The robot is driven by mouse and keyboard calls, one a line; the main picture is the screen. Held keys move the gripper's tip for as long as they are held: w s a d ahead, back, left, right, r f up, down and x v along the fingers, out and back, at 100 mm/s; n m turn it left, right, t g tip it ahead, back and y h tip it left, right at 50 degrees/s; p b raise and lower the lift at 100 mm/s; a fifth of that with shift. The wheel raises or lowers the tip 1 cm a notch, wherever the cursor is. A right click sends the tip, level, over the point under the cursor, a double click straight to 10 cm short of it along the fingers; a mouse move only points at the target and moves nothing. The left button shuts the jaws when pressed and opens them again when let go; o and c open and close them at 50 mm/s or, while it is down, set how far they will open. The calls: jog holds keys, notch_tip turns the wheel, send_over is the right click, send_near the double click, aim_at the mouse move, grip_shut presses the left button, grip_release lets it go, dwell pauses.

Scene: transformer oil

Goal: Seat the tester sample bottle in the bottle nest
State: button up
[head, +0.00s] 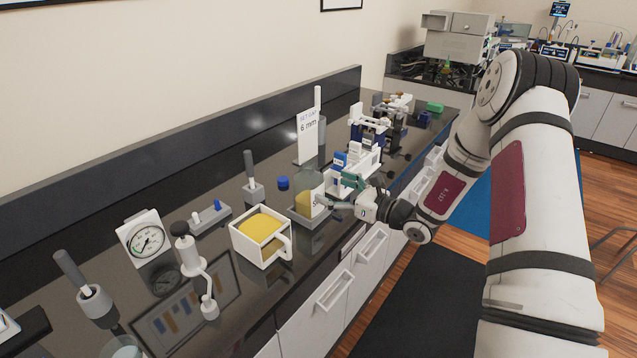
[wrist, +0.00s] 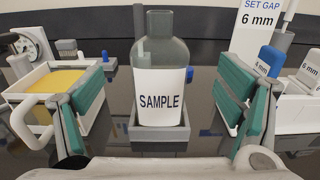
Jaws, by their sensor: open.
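The sample bottle (wrist: 160,88) is a clear grey-green bottle with a white SAMPLE label. It stands upright, with its base inside the low grey walls of the bottle nest (wrist: 158,134). Whether its base lies fully flat on the nest floor is hidden by the front wall. In the head view, the bottle (head: 308,181) holds yellowish liquid and the nest (head: 308,219) sits near the counter's front edge. My gripper (head: 334,194) is open at the front of the bottle. Its teal fingers stand to the left and right of the bottle with visible gaps in the wrist view.
A SET GAP 6 mm sign (head: 308,136) and white-and-blue gauge blocks (head: 350,163) stand to the right. A blue cap (head: 283,183) is behind the nest. A dial gauge (head: 146,240) is farther left.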

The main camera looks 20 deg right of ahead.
jog(key=v, duration=0.3)
jog(key=shift+s+d, duration=0.15)
jog(key=shift+s, duration=0.15)
jog(key=s+a+r+n+g, duration=1.2)
jog(key=s+a+r+n, duration=0.1)
jog(key=s+a+n, duration=0.35)
jog(key=s+d+r+n+t+h, duration=0.1)
jog(key=s+d+r+n+h, duration=0.1)
jog(key=s, duration=0.4)
jog(key=s+d+r+n+t+h, duration=0.1)
jog(key=s+d+r+n+h, duration=0.2)
jog(key=s+d+n+h, duration=0.1)
jog(key=s+d+r+n+t+h, duration=0.1)
jog(key=s+d+r+n+h, duration=0.1)
jog(key=s+n, duration=0.4)
jog(key=shift+s+d+r+h, duration=0.35)
jog(key=shift+s+d+h, duration=0.45)
jog(key=shift+h, duration=0.4)
